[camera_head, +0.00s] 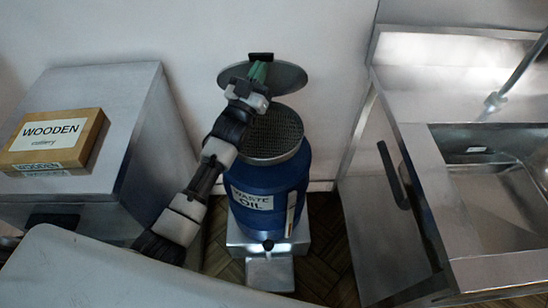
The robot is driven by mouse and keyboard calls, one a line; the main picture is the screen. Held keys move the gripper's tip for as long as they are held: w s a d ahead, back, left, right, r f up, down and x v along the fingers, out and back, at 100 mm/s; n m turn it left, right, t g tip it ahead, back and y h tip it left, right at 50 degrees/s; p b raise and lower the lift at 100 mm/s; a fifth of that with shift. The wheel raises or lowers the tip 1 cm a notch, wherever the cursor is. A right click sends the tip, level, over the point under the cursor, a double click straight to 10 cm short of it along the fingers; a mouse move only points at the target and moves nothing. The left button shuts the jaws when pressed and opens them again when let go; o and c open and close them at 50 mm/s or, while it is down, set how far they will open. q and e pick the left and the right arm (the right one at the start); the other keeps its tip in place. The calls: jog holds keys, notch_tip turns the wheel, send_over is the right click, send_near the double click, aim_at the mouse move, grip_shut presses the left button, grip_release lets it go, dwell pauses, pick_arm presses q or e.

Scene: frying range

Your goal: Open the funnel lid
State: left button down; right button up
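A blue drum (262,207) labelled "WASTE OIL" stands on a metal base against the wall. A round funnel with a dark mesh (280,137) sits on top of it. The round grey funnel lid (290,77) is raised at the back of the funnel, apart from most of the mesh, so the mesh is exposed. My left gripper (259,72) is at the lid, in front of its left part, with green fingers near a black piece (261,57) at the lid's top edge. Whether the fingers grip anything is unclear. My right gripper is out of view.
A metal cabinet (150,95) on the left carries a box marked "WOODEN cutlery" (85,155). A metal sink unit (410,150) stands on the right. A light surface (90,275) fills the lower left. Some wooden floor (325,240) shows between drum and sink unit.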

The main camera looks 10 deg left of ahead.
aim_at(259, 54)
pick_arm(q)
jog(key=shift+w+a+r+b, duration=0.25)
jog(key=shift+w+r, duration=0.3)
jog(key=shift+w, duration=0.4)
jog(key=shift+w+a+r+b, duration=0.1)
jog(key=shift+w+a+r, duration=0.15)
jog(key=shift+w+r, duration=0.5)
jog(key=shift+w+f, duration=0.15)
jog(key=shift+f, duration=0.05)
jog(key=w, duration=0.1)
jog(key=w+b, duration=0.1)
jog(key=w+a+b, duration=0.1)
jog(key=shift+w+r, duration=0.1)
jog(key=shift+r, duration=0.3)
jog(key=shift+w+a+r, duration=0.15)
jog(key=shift+w+r, duration=0.2)
jog(key=shift+w, duration=0.15)
